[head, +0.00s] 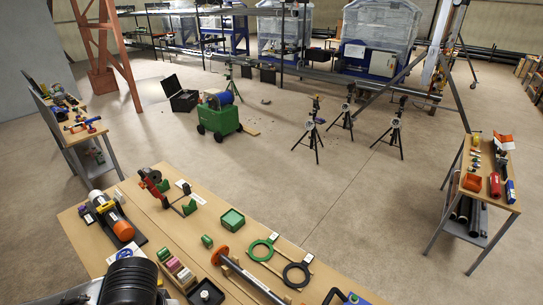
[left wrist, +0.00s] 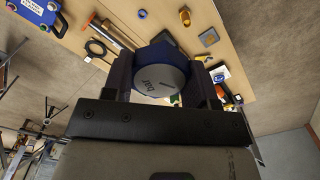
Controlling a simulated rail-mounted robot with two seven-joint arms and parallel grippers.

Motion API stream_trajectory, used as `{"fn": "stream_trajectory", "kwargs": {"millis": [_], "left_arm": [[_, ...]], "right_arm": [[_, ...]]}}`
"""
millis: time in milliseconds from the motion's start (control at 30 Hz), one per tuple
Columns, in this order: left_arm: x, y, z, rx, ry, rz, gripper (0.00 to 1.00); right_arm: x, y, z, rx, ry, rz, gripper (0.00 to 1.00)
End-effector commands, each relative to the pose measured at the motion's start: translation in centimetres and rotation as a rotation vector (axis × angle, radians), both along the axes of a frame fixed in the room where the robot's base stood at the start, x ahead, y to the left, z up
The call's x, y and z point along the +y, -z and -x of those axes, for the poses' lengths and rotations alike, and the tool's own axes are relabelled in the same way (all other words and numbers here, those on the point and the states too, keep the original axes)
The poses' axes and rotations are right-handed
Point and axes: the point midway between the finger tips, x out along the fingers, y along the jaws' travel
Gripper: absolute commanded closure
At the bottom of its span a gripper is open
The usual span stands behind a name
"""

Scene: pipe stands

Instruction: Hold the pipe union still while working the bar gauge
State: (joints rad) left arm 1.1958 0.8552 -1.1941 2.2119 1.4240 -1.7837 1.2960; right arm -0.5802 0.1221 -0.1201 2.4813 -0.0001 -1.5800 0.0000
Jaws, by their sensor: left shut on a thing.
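The bar gauge (left wrist: 160,80), with a blue rim and a pale face marked "bar", sits between the dark fingers of my left gripper (left wrist: 163,82) in the left wrist view. The fingers are shut on its sides, and its face is toward the camera. A round piece with an orange-yellow end (left wrist: 185,16) shows just beyond the gauge. I cannot tell whether it is the pipe union, or pick out the union surely elsewhere. In the head view the left fingers and gauge do not show. My right gripper is in neither view.
The wooden bench (head: 290,238) holds a pipe with an orange flange (head: 220,255), a green ring (head: 262,249), a black ring (head: 297,274) and a green box (head: 232,220). A red tool (head: 152,184) stands farther back. Tripod stands (head: 310,135) are on the open floor.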

Motion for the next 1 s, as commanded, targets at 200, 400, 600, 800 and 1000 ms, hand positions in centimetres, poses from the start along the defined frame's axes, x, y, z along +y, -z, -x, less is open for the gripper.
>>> {"fn": "stream_trajectory", "kwargs": {"millis": [200, 400, 600, 800, 1000], "left_arm": [[0.0, -1.0, 0.7, 0.001, 0.002, 0.001, 0.76], [0.0, -0.4, 0.8, 0.002, 0.001, 0.001, 0.76], [-0.1, 4.5, 1.9, 0.006, 0.004, 0.000, 0.76], [-0.4, 13.3, 4.0, 0.008, 0.000, 0.001, 0.76], [0.3, 22.2, 3.6, 0.007, -0.097, -0.001, 0.76]], "right_arm": [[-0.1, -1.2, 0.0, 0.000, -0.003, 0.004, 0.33], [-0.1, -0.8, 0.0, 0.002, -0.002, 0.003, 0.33], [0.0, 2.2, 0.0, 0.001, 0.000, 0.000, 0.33], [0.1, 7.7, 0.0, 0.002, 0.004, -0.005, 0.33], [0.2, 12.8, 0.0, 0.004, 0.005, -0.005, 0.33]]}}
